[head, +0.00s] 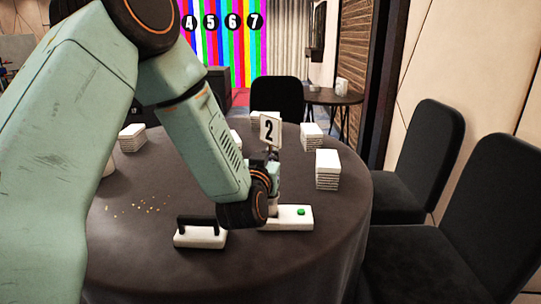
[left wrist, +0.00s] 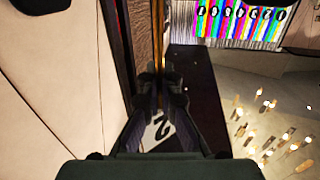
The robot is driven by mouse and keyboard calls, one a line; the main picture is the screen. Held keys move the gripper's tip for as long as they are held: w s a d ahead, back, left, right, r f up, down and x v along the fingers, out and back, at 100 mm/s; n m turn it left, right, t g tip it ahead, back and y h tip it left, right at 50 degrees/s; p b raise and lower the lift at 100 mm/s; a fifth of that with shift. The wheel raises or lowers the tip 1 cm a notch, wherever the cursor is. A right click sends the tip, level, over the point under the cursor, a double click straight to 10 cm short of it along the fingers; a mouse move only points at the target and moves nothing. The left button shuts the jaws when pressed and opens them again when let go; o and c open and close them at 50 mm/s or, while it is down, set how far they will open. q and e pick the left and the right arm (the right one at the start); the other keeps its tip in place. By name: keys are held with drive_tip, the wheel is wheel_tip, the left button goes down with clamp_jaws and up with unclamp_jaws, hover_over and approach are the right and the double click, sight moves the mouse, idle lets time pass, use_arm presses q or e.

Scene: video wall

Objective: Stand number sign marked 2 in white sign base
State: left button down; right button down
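The number sign (head: 269,130), a white card marked 2, is upright above the table in the head view. My left gripper (head: 272,160) is just below the card and appears shut on its stem. In the left wrist view the card (left wrist: 161,128) shows between the finger bases, and the fingertips (left wrist: 160,82) are close together. A white block with a green spot (head: 290,218) lies just below the gripper, partly hidden by my wrist. A white block with a black raised bar (head: 200,236) lies to its left. I cannot tell which one is the sign base. My right gripper is out of view.
The round dark table (head: 150,265) carries stacks of white blocks (head: 328,170) towards its back and right. Small crumbs (head: 135,207) lie at left. Black chairs (head: 425,165) stand at right and behind. The front of the tabletop is clear.

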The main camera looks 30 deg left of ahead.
use_arm(q)
drive_tip(key=shift+f+b, duration=0.3)
drive_tip(key=shift+f, duration=0.55)
drive_tip(key=shift+f+b, duration=1.2)
drive_tip(key=shift+f, duration=0.25)
drive_tip(key=c, duration=2)
unclamp_jaws()
drive_tip(key=o, duration=0.6)
drive_tip(key=shift+c, duration=0.2)
drive_tip(key=v, duration=0.7)
drive_tip(key=shift+s, duration=0.3)
